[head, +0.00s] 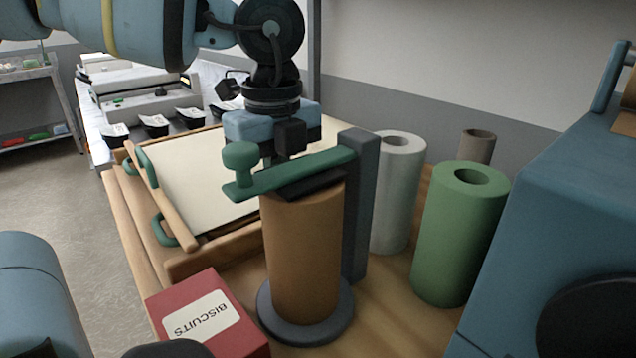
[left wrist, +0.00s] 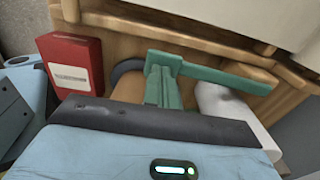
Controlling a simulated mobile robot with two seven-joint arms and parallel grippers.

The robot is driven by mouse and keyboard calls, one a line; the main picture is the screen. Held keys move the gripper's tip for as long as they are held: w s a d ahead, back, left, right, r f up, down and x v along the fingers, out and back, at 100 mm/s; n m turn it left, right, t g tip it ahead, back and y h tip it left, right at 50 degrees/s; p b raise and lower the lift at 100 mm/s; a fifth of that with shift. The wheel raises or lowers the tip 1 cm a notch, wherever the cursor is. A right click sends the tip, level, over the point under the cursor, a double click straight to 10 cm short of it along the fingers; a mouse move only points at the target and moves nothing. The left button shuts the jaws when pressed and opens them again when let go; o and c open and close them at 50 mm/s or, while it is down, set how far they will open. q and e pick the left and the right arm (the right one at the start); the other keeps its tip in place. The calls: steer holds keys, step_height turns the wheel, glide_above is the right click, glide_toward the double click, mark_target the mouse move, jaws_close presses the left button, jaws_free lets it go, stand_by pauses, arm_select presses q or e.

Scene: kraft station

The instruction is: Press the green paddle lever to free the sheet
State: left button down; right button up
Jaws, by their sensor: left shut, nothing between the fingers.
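The green paddle lever (head: 305,168) reaches left from a dark grey post (head: 358,205), over the top of an upright brown roll (head: 302,255). It has a round green knob (head: 240,158) at its left end. A dark pad lies under the lever at the roll's top. My left gripper (head: 268,152) is shut and empty, pointing down just behind the lever; its tips are partly hidden, so I cannot tell whether they touch it. The lever (left wrist: 195,72) also shows in the left wrist view. I cannot make out a sheet held at the roll. My right gripper is out of view.
A red biscuits box (head: 208,315) stands left of the roll. A white roll (head: 397,190), a green roll (head: 460,235) and a small brown roll (head: 477,148) stand right. A cream panel in a wooden frame (head: 215,265) lies behind. A large blue body fills the right edge.

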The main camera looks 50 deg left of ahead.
arm_select(q)
steer(key=shift+f+b, duration=0.7)
steer(key=shift+f, duration=0.25)
steer(key=shift+f+b, duration=0.9)
steer(key=shift+f, duration=0.15)
steer(key=shift+r, duration=0.15)
steer(key=shift+r+p, duration=1.55)
steer(key=shift+r, duration=0.8)
steer(key=shift+r+p, duration=0.9)
steer(key=shift+r, duration=0.5)
steer(key=shift+r+p, duration=0.95)
steer(key=shift+r, duration=0.75)
